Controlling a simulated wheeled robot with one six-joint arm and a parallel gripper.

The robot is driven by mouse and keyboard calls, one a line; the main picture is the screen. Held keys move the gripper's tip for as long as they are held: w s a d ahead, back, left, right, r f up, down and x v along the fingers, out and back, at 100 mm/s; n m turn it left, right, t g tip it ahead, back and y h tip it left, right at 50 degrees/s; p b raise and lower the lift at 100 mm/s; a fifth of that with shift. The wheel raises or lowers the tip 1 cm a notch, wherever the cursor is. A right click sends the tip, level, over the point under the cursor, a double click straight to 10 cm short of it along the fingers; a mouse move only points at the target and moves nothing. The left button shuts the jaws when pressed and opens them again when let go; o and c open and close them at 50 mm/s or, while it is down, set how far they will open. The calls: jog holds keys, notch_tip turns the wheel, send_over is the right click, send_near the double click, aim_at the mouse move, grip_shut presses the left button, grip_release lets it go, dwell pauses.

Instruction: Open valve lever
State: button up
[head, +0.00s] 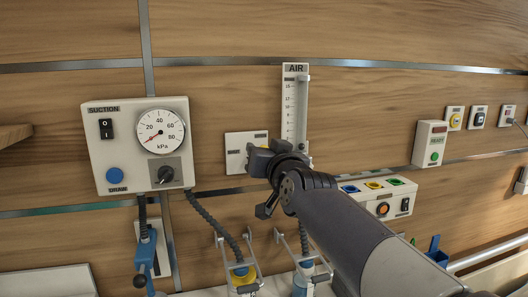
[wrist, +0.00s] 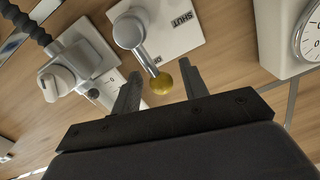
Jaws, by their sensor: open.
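The valve lever (wrist: 146,59) is a short metal rod on a round grey hub (wrist: 129,32), with a yellow ball (wrist: 162,83) at its end. It sits on a white wall plate (wrist: 182,38) with a "SHUT" label, which appears upside down in the wrist view. My gripper (wrist: 160,87) is open, and the yellow ball appears between its two fingertips; contact cannot be told.
The suction panel (head: 115,135) with its dial is left of my gripper. The AIR flowmeter (head: 295,95) rises just behind and above it. A control box (head: 365,203) with coloured sockets is at the right. Dark hoses (head: 212,217) and bottles hang below.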

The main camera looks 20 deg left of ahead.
jog(key=v, duration=1)
jog(key=shift+s, duration=0.2)
jog(key=shift+w, duration=0.15)
jog(key=x, duration=1)
jog(key=shift+w+a, duration=0.1)
jog(key=shift+w, duration=0.1)
jog(key=shift+a+r, duration=0.1)
jog(key=shift+p, duration=0.35)
jog(key=shift+b, duration=0.3)
